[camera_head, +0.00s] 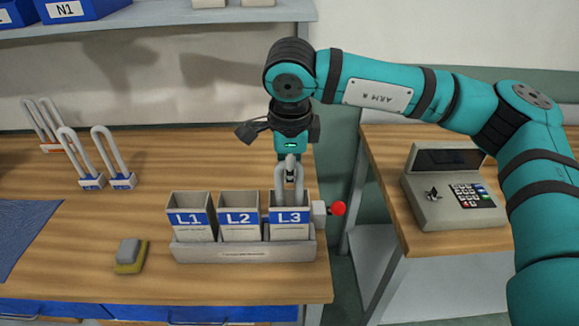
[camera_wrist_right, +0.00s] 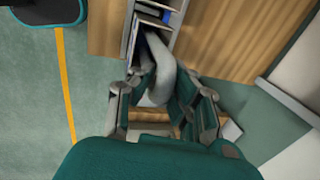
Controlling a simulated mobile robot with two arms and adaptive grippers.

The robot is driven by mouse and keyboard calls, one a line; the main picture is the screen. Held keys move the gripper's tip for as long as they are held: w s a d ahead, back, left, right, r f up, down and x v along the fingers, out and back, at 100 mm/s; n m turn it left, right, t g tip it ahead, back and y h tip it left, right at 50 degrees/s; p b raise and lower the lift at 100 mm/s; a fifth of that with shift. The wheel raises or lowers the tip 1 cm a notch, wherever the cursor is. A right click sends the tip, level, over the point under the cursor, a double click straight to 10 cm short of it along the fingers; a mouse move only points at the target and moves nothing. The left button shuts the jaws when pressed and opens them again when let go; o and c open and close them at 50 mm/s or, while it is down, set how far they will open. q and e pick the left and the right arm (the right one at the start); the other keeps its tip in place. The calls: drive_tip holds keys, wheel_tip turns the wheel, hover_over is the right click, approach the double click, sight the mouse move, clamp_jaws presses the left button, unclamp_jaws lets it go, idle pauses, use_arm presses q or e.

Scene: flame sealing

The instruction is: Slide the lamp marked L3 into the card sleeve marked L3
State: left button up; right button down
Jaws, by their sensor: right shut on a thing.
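The card sleeve marked L3 (camera_head: 289,222) stands at the right end of a grey rack (camera_head: 245,248) on the wooden bench. My right gripper (camera_head: 290,165) is directly above it, pointing down, shut on a U-shaped white lamp (camera_head: 290,190). The lamp's lower part is hidden inside or behind the sleeve's front wall; its label cannot be seen. In the right wrist view the lamp (camera_wrist_right: 160,75) is between the fingers (camera_wrist_right: 160,105), with the rack's sleeves beyond it. My left gripper is not in view.
Sleeves L1 (camera_head: 190,215) and L2 (camera_head: 239,217) stand left of L3. A red knob (camera_head: 338,208) sticks out at the rack's right end. Several lamps (camera_head: 85,160) stand at the back left. A sponge-like block (camera_head: 129,256) lies front left. A keypad device (camera_head: 455,190) sits on the right table.

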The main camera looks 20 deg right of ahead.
drive_tip(key=shift+s+b+x, duration=0.15)
drive_tip(key=shift+b+x, duration=0.55)
drive_tip(key=shift+x, duration=0.1)
drive_tip(key=shift+s+b+x, duration=0.2)
drive_tip(key=shift+b+x, duration=0.45)
drive_tip(key=shift+x, duration=0.15)
drive_tip(key=shift+a+f, duration=0.1)
drive_tip(key=shift+a, duration=0.05)
drive_tip(key=c, duration=1.3)
unclamp_jaws()
drive_tip(key=c, duration=0.3)
drive_tip(key=shift+w+d+p+v, duration=0.1)
drive_tip(key=shift+w+p+v, duration=0.15)
drive_tip(key=shift+p+v, duration=0.75)
drive_tip(key=shift+w+d+p+v, duration=0.1)
drive_tip(key=shift+w+p+v, duration=0.25)
drive_tip(key=shift+v, duration=1.25)
drive_tip(key=shift+w+p+v, duration=0.2)
drive_tip(key=shift+p+v, duration=0.45)
drive_tip(key=shift+v, duration=0.65)
drive_tip(key=shift+r, duration=0.2)
